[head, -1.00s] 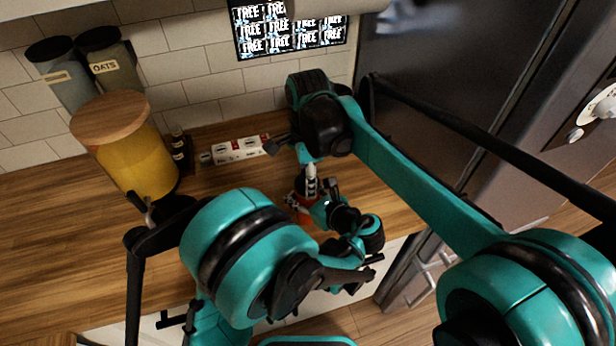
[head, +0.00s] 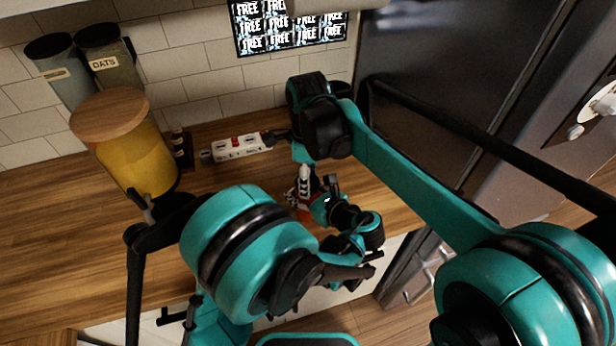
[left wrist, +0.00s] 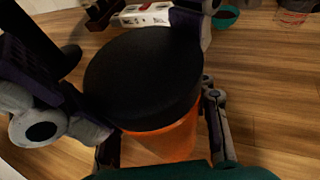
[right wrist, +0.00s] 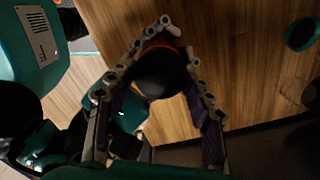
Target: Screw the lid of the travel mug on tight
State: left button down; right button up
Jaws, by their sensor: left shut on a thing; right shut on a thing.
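The travel mug has an orange body (left wrist: 165,140) and a wide black lid (left wrist: 145,75), which sits on top of it in the left wrist view. My left gripper (left wrist: 160,132) is shut around the orange body from the side, below the lid. My right gripper (right wrist: 163,75) comes down from above and is shut on the lid, which shows between its fingers (right wrist: 165,72). In the head view the mug (head: 302,213) stands upright near the counter's front edge, mostly hidden by both grippers. The seam between lid and body is partly hidden.
A white power strip (head: 240,148) lies behind the mug on the wooden counter (head: 60,225). A yellow jar with a wooden lid (head: 135,160) and dark canisters (head: 105,60) stand at the left. A teal cup (right wrist: 302,33) stands nearby. The fridge (head: 430,60) is at the right.

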jog(key=m, duration=0.4)
jog(key=shift+m, duration=0.4)
jog(key=m, duration=0.4)
jog(key=shift+a+m, duration=0.1)
jog(key=shift+m, duration=0.2)
jog(key=o, duration=0.9)
jog(key=shift+o, duration=0.2)
jog(key=shift+r, duration=2.25)
jog(key=shift+c, duration=0.4)
